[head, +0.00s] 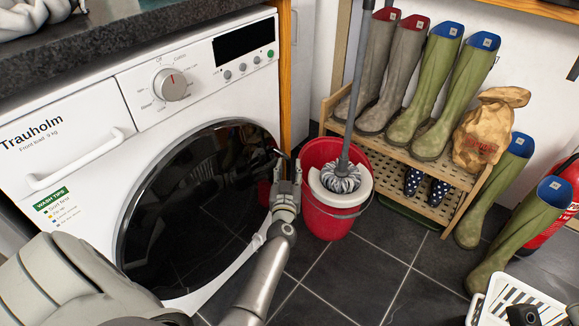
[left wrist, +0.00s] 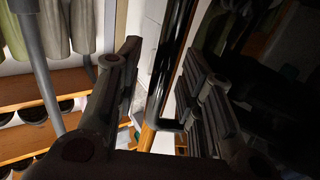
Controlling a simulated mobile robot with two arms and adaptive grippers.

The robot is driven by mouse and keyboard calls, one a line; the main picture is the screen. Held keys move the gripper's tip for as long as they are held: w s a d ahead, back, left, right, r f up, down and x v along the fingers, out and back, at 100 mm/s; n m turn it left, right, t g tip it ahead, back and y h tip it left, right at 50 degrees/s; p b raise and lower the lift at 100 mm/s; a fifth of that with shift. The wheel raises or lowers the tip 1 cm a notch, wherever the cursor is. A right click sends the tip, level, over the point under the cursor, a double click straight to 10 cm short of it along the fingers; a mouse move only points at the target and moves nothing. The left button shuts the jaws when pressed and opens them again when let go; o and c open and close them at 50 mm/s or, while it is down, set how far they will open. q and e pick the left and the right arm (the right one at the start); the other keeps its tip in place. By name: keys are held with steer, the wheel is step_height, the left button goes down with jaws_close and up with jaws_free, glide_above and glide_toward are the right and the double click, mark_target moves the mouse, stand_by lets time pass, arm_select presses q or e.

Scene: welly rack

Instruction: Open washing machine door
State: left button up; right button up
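The white washing machine (head: 95,185) stands at the left in the head view. Its round door (head: 190,215) has dark glass and looks shut. My left gripper (head: 287,172) is at the right edge of the door, by a dark handle (head: 281,153). In the left wrist view, the fingers of the left gripper (left wrist: 158,85) stand apart. A dark upright bar, seemingly the handle (left wrist: 168,75), shows between them, with its lower end bent. I cannot tell whether either finger touches it. The dark door glass (left wrist: 270,70) fills the right side there. My right gripper does not show.
A red bucket (head: 325,215) with a mop (head: 342,172) stands close to the right of my left gripper. Beyond it is a wooden rack (head: 400,157) with several wellies and a paper bag (head: 488,130). A white basket (head: 500,290) is at the lower right. Dark tiles (head: 375,265) lie clear between.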

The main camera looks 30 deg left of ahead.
arm_select(q)
steer(key=shift+c, duration=0.3)
jaws_close()
